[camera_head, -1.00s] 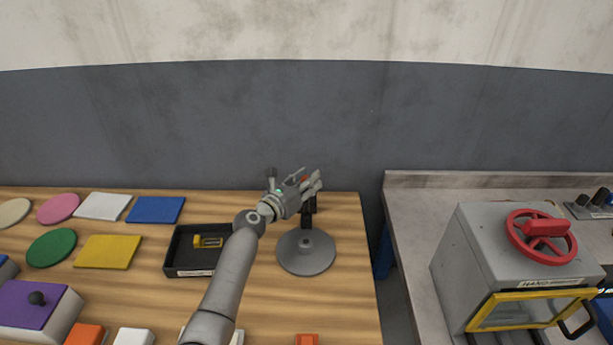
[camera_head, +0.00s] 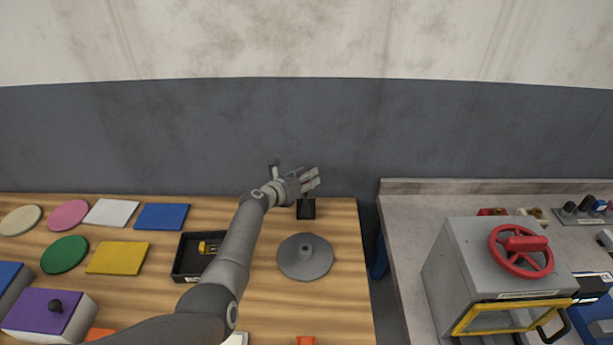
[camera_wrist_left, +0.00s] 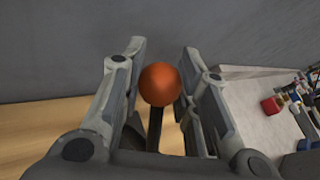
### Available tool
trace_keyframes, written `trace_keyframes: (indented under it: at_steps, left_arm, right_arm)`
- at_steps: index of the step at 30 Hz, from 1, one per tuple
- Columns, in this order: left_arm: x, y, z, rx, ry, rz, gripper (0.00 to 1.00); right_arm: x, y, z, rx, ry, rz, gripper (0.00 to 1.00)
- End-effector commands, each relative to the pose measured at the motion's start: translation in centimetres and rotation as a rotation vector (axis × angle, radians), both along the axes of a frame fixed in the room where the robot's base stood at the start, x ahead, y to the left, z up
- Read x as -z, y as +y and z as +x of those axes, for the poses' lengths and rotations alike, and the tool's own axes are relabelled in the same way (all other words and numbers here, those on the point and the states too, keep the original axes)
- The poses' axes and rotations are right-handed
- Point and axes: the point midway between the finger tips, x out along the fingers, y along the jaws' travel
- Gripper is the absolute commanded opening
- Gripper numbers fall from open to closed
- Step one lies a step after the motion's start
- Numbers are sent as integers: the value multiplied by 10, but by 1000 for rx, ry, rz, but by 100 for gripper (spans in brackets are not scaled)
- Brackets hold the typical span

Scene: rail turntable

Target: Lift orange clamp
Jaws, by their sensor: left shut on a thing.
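The orange clamp shows as a round orange knob (camera_wrist_left: 160,84) on a dark stem (camera_wrist_left: 155,128) in the left wrist view. My left gripper (camera_head: 308,181) is shut on it, with the knob between the fingers. In the head view the fingers hide most of the knob. A black block (camera_head: 306,209) shows just below the gripper, behind the grey round disc (camera_head: 305,262) with a raised hub. Whether the block joins the disc cannot be told. My right gripper is not in view.
Coloured flat plates (camera_head: 118,258) lie farther left. A grey box with a red wheel (camera_head: 521,252) stands on the right counter. A grey wall rises behind.

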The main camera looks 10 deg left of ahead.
Motion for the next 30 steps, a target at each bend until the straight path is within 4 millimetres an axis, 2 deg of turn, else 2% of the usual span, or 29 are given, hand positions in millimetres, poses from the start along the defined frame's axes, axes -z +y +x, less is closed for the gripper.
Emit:
trace_keyframes:
  at_steps: [1, 17, 18, 21, 23, 30]
  left_arm:
    - [-7, 4, 4, -7, -3, 0, 0]
    - [-6, 4, 5, -7, 12, -2, 0]
    - [-6, 4, 5, -7, 12, -2, 34]
    - [-4, 3, 5, -6, 16, -2, 47]
    - [-3, 3, 4, -5, 18, -3, 52]
    - [-1, 1, 3, -2, 21, -4, 52]
  right_arm:
    - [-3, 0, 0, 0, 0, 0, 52]
    - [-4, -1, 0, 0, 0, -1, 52]
    - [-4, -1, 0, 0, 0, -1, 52]
    - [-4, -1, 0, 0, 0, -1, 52]
    - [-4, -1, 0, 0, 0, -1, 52]
    - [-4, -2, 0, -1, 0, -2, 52]
